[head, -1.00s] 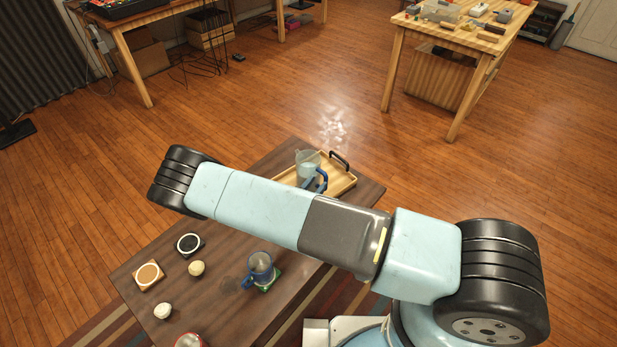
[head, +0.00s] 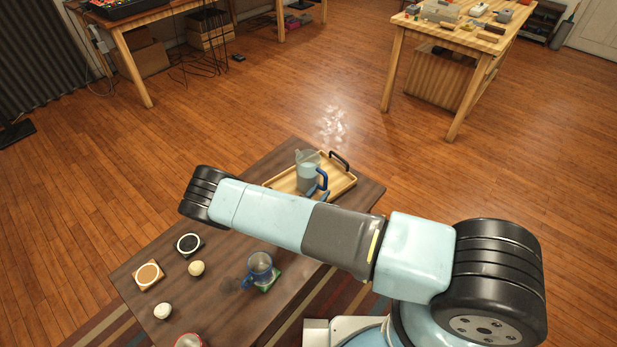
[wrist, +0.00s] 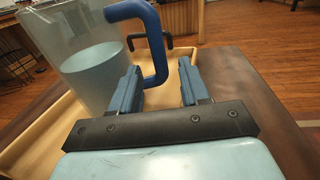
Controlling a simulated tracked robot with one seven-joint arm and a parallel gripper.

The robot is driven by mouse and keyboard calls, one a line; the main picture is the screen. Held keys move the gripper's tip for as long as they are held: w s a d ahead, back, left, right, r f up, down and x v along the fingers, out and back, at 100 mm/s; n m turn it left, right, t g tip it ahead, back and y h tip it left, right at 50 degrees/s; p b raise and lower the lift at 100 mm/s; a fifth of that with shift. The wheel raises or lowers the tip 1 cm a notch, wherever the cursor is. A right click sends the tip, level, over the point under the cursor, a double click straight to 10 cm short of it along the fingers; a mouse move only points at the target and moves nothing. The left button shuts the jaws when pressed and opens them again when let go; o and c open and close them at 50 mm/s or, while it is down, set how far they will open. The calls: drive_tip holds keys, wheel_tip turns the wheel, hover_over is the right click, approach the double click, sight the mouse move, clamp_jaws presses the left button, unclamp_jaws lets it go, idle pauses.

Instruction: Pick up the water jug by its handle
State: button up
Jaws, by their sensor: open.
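The water jug (head: 307,172) is clear, part filled with pale water, with a blue handle (head: 322,180). It stands upright on a wooden tray (head: 345,184). In the wrist view the jug (wrist: 95,75) is at the left, and its handle (wrist: 154,35) points towards my gripper (wrist: 160,66). My gripper is open. The handle's lower part shows between its two blue fingers, nearer the left one, with a gap to the right one. I cannot tell whether it touches the left finger.
A second blue-handled clear vessel (head: 260,267) stands on a green coaster nearer me. The tray has a dark handle (head: 340,160).

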sight(324, 187)
drive_tip(key=x, duration=0.4)
drive_tip(key=shift+w+d, duration=0.1)
drive_tip(key=shift+w, duration=0.15)
drive_tip(key=shift+c, duration=0.4)
clamp_jaws()
drive_tip(key=shift+r, duration=0.1)
idle(0.6)
